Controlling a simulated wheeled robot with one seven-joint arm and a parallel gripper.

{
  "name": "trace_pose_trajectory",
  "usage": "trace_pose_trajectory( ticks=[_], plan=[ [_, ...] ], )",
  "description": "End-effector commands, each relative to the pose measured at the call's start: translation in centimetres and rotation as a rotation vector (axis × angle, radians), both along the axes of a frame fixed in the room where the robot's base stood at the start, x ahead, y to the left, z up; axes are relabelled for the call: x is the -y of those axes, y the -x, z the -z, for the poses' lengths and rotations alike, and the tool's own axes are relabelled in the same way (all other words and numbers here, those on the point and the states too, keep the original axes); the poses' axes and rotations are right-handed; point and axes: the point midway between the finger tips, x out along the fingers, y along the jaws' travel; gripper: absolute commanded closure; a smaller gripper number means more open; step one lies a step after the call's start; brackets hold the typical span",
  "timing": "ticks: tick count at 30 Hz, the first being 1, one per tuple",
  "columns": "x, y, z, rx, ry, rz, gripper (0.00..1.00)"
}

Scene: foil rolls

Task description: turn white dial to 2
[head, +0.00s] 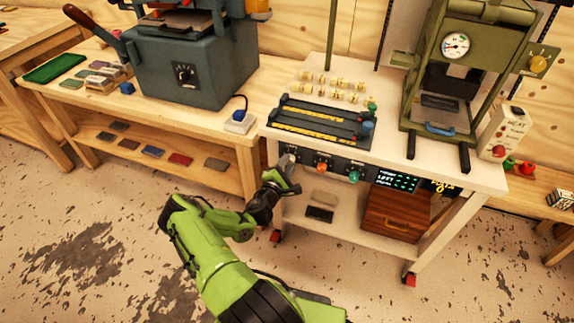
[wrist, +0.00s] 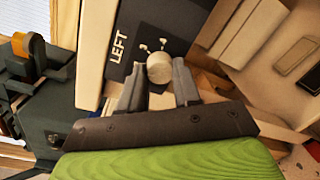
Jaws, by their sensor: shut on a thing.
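The white dial (wrist: 159,68) sits on a black panel marked LEFT (wrist: 118,50) in the wrist view. It is pale and round, with small white marks above it that I cannot read clearly. My gripper (wrist: 159,82) has one finger on each side of the dial and is shut on it. In the head view my gripper (head: 287,167) is at the left end of the front panel (head: 337,172) and largely hides the white dial. I cannot tell which number the dial points to.
An orange dial (head: 321,166) and a teal dial (head: 353,177) are to the right on the same panel, then a lit display (head: 398,182). A lower shelf with a wooden drawer box (head: 397,213) is below. The floor in front is clear.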

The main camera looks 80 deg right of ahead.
Motion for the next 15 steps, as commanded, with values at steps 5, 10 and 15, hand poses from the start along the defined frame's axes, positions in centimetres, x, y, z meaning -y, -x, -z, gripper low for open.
trace_pose_trajectory(
  ticks=[5, 10, 15],
  plan=[
    [-0.06, 0.02, 0.15, 0.014, -0.002, 0.0, 0.98],
    [-0.06, 0.03, 0.17, 0.015, -0.003, 0.0, 0.98],
    [-0.06, 0.02, 0.17, 0.015, -0.003, 0.0, 0.63]
  ],
)
